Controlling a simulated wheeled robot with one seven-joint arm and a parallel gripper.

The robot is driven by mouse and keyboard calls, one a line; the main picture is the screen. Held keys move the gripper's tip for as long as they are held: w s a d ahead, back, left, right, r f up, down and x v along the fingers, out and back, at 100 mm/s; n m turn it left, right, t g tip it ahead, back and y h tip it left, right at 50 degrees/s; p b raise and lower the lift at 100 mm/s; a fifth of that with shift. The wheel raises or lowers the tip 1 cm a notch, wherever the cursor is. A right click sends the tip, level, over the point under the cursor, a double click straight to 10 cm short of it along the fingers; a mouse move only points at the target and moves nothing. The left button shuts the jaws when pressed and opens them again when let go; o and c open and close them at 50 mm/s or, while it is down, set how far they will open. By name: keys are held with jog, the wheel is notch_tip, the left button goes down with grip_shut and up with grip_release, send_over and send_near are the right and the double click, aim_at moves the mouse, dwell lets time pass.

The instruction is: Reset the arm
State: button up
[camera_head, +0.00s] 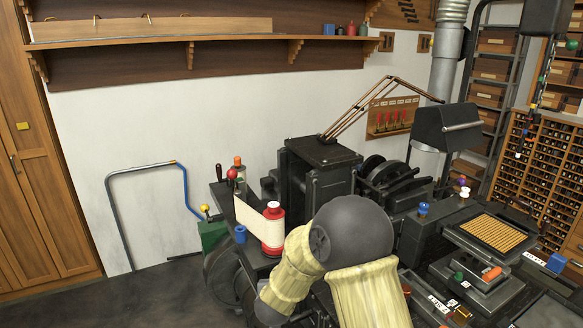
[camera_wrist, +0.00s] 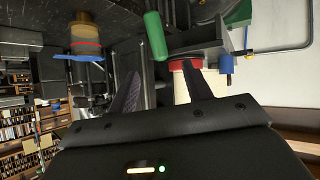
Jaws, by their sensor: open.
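My arm, with cream sleeves and a round dark grey joint, is bent in front of the black type-casting machine (camera_head: 318,160) in the head view. Its gripper end is hidden there. In the wrist view my gripper (camera_wrist: 160,72) shows two dark fingers spread apart, with nothing seen between them. Beyond the right finger is a red-flanged spool with pale paper (camera_wrist: 181,84). The same red spool (camera_head: 272,228) stands just left of my arm in the head view. A green cylindrical handle (camera_wrist: 155,36) appears beyond the gap between the fingers.
A blue-and-grey tube frame (camera_head: 147,168) stands by the wall at left. A wooden shelf (camera_head: 240,38) runs above. Open floor (camera_head: 110,300) is at lower left.

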jog(key=s+d+r+g, duration=0.1)
jog(key=s+d+g, duration=0.2)
jog(key=s+d, duration=0.2)
jog(key=s+d+r+g, duration=0.1)
jog(key=s+d+g, duration=0.2)
jog(key=s, duration=0.9)
jog(key=s+d+r+g+y, duration=0.1)
jog(key=s+d+r+g, duration=0.1)
jog(key=s+d, duration=0.6)
jog(key=shift+s+d+g, duration=0.2)
jog(key=shift+d+g, duration=0.2)
jog(key=shift+d, duration=0.35)
jog(key=shift+r, duration=0.1)
